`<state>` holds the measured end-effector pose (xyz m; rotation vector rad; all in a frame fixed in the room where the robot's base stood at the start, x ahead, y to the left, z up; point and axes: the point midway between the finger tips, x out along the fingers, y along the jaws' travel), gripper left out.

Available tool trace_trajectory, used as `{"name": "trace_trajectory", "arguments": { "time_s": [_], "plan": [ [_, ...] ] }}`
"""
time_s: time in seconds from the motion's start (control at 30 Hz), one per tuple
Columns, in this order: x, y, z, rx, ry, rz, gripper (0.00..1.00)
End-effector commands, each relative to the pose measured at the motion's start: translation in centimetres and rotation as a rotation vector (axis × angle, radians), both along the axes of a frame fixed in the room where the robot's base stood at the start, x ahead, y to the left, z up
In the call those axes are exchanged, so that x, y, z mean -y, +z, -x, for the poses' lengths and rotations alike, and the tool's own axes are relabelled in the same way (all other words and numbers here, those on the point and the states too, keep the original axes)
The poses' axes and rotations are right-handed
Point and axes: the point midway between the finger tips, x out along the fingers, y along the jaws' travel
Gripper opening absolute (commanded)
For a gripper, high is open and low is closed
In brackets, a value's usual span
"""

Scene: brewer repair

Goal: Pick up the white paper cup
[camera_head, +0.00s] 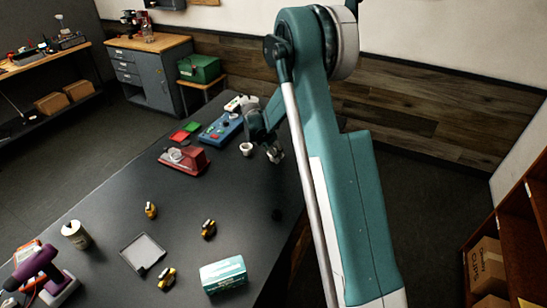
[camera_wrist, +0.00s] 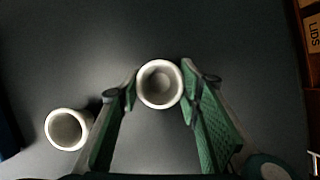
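A white cup (camera_wrist: 160,84) sits between the two fingertips of my gripper (camera_wrist: 160,82) in the wrist view, its open mouth facing the camera. A fingertip is close against each side of its rim; I cannot tell whether they press on it. A second white cup (camera_wrist: 68,129) stands on the table to the left, outside the fingers. In the head view my gripper (camera_head: 273,152) is low over the far right part of the table, just right of a white cup (camera_head: 246,149). The cup at the fingers is mostly hidden there.
The dark table (camera_head: 110,220) holds a blue device (camera_head: 221,128), a red device (camera_head: 184,159), a tray (camera_head: 143,253), a teal-and-white box (camera_head: 223,274), a can (camera_head: 76,234) and several small yellow-black parts. A purple tool (camera_head: 40,272) is at the near left.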

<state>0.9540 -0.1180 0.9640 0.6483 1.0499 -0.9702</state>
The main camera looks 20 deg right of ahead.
Motion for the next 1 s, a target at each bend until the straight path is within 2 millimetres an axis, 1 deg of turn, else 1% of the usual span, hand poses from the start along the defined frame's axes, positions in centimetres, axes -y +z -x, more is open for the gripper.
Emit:
{"name": "trace_trajectory", "arguments": {
  "time_s": [0.33, 0.53, 0.67, 1.0],
  "plan": [
    [0.0, 0.2, 0.0, 0.000, 0.000, 0.000, 0.31],
    [0.0, 1.2, 0.0, 0.000, 0.000, 0.000, 0.31],
    [0.0, 2.5, 0.0, 0.000, 0.000, 0.000, 0.31],
    [0.0, 7.2, 0.0, 0.000, 0.000, 0.000, 0.31]
  ]
}}
